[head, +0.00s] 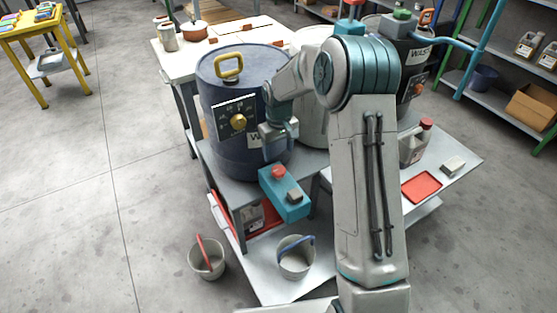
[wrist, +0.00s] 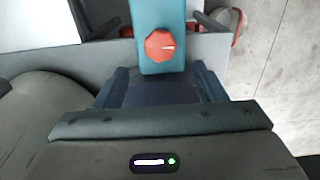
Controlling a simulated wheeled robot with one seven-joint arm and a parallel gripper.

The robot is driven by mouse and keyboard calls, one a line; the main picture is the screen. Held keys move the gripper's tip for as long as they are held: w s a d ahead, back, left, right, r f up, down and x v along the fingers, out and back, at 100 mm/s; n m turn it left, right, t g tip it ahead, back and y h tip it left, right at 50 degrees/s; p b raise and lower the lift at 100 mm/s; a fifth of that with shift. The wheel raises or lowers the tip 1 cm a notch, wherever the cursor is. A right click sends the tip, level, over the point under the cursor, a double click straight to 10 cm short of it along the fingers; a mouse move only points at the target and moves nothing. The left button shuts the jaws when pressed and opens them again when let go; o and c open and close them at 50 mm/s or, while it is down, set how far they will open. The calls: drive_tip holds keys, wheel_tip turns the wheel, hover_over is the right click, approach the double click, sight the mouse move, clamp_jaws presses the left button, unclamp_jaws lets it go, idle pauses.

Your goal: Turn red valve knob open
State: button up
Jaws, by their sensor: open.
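The red valve knob (head: 278,171) sits on top of a teal box (head: 289,201) at the front edge of the grey stand, below the blue drum. In the wrist view the red knob (wrist: 159,45) shows whole, with a pale mark line pointing right, on the teal box (wrist: 158,11). My gripper (head: 275,151) is just above and behind the knob, pointing down. In the wrist view my gripper (wrist: 161,76) has its fingers spread apart, with the knob ahead of them. Nothing is between the fingers, and I see no contact with the knob.
A blue drum (head: 225,95) with a yellow handle and dial panel stands close behind my gripper. A red tray (head: 421,186) lies right.

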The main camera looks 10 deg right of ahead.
wheel_tip(320, 180, up, 6)
drive_tip(key=shift+f, duration=0.15)
idle(0.4)
drive_tip(key=s+d+r+m+t+p, duration=0.1)
drive_tip(key=s+d+r+p, duration=0.15)
drive_tip(key=s+r, duration=0.5)
drive_tip(key=s+d+r+m+p, duration=0.1)
drive_tip(key=s+r+p, duration=0.2)
drive_tip(key=s+r, duration=0.4)
drive_tip(key=s+d+r+m+t+p, duration=0.1)
drive_tip(key=s+r, duration=0.3)
drive_tip(key=s, duration=0.4)
drive_tip(key=s+d+r+m+p, duration=0.1)
drive_tip(key=s+r+p, duration=0.3)
drive_tip(key=s, duration=0.4)
drive_tip(key=shift+s+d+m+t+p, duration=0.2)
drive_tip(key=shift+d+m+t+p, duration=0.15)
drive_tip(key=shift+m+t, duration=0.05)
